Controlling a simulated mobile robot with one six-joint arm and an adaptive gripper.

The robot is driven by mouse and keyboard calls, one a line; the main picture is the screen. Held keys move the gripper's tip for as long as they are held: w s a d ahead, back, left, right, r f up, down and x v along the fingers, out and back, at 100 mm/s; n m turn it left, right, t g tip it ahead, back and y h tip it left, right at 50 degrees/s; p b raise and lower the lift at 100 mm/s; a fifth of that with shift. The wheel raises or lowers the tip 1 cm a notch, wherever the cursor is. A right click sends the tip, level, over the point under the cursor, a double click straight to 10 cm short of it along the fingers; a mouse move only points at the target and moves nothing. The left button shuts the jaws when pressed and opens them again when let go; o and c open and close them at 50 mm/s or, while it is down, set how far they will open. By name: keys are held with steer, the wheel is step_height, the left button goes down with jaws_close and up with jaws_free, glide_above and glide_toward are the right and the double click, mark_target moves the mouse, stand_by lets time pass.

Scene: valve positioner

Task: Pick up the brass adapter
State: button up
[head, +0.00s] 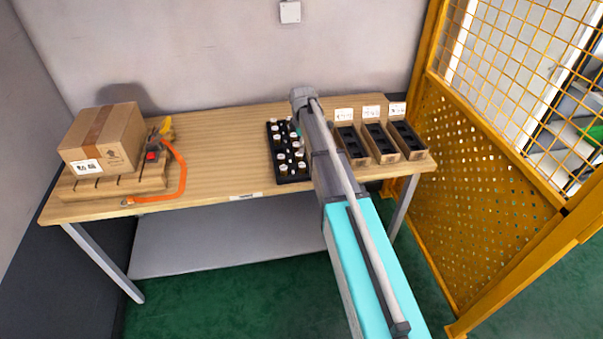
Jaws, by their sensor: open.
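A black tray (274,150) stands on the wooden table and holds several small round parts with pale tops. The parts are too small in the head view to tell which one is the brass adapter. My arm reaches over the table from the front and covers the right side of the tray. My gripper (296,126) is at the far end of the arm, over or beside the tray's back right part. It is open, mostly hidden by my own wrist, and its fingertips cannot be made out. I cannot tell how close it is to any part.
Three open cardboard bins (376,143) with dark insides and white labels stand right of my arm. A cardboard box (105,138) sits on a wooden pallet (115,184) at left, beside an orange strap (181,170). The table's middle (222,150) is clear. A yellow mesh fence (470,170) stands right.

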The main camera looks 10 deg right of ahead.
mark_target(302, 165)
steer(key=shift+f+b, duration=2.35)
steer(key=shift+f, duration=0.35)
steer(key=f+b, duration=0.3)
steer(key=shift+s+f, duration=0.15)
steer(key=shift+s, duration=0.15)
steer(key=shift+f+b, duration=0.9)
steer(key=shift+b, duration=0.2)
jaws_close()
steer(key=shift+r, duration=0.15)
